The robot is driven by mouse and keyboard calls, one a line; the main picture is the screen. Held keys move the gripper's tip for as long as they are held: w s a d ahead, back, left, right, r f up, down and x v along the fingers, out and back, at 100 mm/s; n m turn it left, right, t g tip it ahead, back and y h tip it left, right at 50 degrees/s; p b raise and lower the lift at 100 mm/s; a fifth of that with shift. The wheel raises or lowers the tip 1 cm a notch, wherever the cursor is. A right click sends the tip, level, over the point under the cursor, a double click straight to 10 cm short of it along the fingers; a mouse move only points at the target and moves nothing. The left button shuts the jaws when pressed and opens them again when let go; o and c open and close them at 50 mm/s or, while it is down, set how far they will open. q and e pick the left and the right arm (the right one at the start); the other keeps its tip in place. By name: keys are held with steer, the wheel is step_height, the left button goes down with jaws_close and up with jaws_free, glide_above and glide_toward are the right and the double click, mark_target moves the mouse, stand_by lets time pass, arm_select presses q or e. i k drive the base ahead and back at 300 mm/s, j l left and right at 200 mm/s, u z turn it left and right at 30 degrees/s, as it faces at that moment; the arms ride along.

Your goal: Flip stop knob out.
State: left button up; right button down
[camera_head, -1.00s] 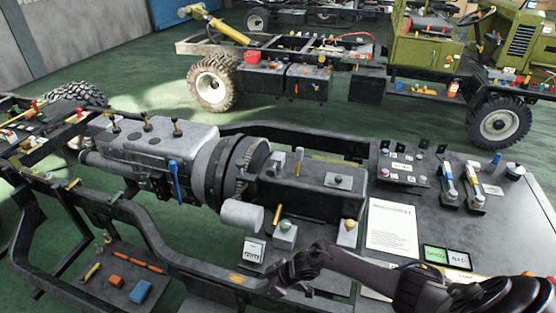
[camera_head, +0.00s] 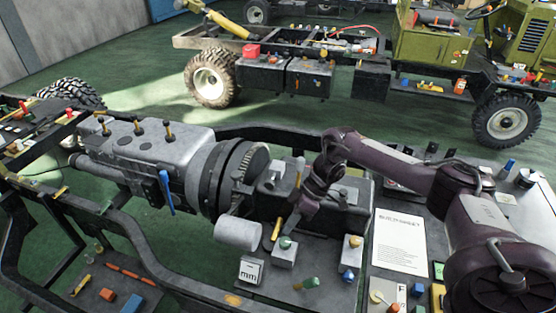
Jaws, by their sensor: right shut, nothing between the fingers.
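My right arm comes in from the right and bends down over the chassis. Its dark gripper (camera_head: 296,218) is shut and empty, pointing down just above a grey box with a green knob (camera_head: 285,243). A thin yellow lever (camera_head: 277,228) stands just left of the fingertips; I cannot tell whether they touch. A box with a yellow knob (camera_head: 354,242) sits to the right, and another green knob (camera_head: 310,283) is nearer the front. No label shows which is the stop knob. My left gripper is not in view.
A grey gearbox (camera_head: 150,150) with a blue lever (camera_head: 166,192) lies to the left. A grey cylinder (camera_head: 239,233) sticks out near the gripper. A white printed sheet (camera_head: 400,240) lies right of it. A green truck (camera_head: 430,50) stands behind, across clear green floor.

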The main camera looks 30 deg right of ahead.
mark_target(270, 183)
steer(key=i+l, duration=0.9)
